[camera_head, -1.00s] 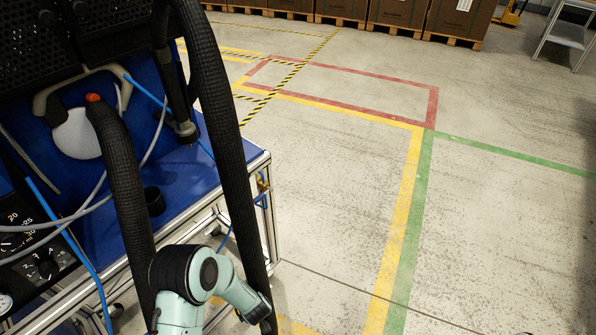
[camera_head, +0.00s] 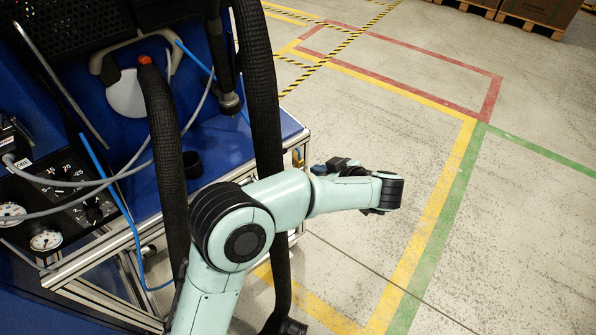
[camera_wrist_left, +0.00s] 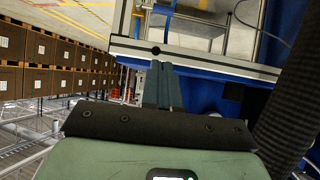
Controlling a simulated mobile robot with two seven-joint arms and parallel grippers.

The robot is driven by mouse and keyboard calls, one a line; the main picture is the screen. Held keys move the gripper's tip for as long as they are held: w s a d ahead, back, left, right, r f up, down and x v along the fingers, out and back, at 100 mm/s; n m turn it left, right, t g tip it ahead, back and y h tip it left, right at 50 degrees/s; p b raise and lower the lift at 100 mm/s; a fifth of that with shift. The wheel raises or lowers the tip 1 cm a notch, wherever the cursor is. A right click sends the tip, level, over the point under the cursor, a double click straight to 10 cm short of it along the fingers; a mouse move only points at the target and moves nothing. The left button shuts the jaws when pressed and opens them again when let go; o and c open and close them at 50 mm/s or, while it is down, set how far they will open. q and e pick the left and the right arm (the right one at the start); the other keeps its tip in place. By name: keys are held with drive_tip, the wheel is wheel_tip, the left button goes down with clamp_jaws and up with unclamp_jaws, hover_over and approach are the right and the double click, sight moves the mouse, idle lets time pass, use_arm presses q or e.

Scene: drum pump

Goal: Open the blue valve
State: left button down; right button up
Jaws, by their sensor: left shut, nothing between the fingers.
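My left arm comes up from the bottom of the head view and bends right past the workbench's front corner. Its left gripper (camera_head: 320,169) points back left towards the bench edge, beside a small brass-coloured fitting (camera_head: 298,157) at the bench corner. In the left wrist view the gripper's two grey fingers (camera_wrist_left: 162,90) are closed together with nothing between them, in front of the bench frame. The blue valve's handle cannot be clearly made out; it may be hidden by the gripper or the arm. The right gripper is not in view.
The blue workbench (camera_head: 222,150) carries thick black hoses (camera_head: 165,140), a gauge panel (camera_head: 65,195) and thin blue tubing (camera_head: 108,185). One thick hose hangs close to my forearm. Clear floor (camera_head: 400,110) lies to the right; boxes on pallets (camera_head: 535,12) stand far back.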

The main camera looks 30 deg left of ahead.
use_arm(q)
drive_tip(key=d+f+b+x, duration=0.1)
drive_tip(key=b+x, duration=0.4)
drive_tip(key=x, duration=0.8)
drive_tip(key=shift+s+d+f, duration=0.2)
drive_tip(key=shift+d+f, duration=0.1)
drive_tip(key=shift+f, duration=0.35)
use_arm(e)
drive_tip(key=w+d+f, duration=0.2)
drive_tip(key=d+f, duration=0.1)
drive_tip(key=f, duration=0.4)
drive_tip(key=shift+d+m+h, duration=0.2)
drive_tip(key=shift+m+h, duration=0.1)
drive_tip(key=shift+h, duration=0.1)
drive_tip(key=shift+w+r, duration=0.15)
use_arm(q)
drive_tip(key=shift+s+f+t, duration=0.1)
drive_tip(key=shift+s+t, duration=0.05)
drive_tip(key=shift+t, duration=0.15)
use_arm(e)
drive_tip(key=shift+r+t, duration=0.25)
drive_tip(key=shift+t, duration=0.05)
